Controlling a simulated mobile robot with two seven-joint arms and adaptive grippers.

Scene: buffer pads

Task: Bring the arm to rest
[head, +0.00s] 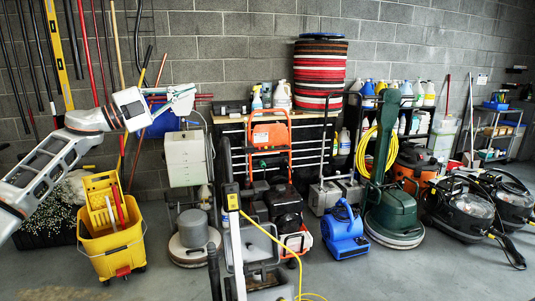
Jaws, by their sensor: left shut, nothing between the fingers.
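My left arm (50,160) reaches in from the left edge, rising to the right. Its gripper (188,98) is up in the air at the upper left, shut and empty, with its fingers pointing right. It shows in front of the grey block wall and the tools there. My right gripper is not in view. A tall stack of red, black and white buffer pads (319,72) stands on the bench at the back, right of my left gripper and apart from it. A blue pad (322,36) lies on top of the stack.
A yellow mop bucket (110,245) stands on the floor below my left arm. Floor machines (395,215), a blue blower (345,232) and black vacuums (460,208) line the wall. Bottles (283,95) stand on the bench. Free floor (420,270) shows at the front right.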

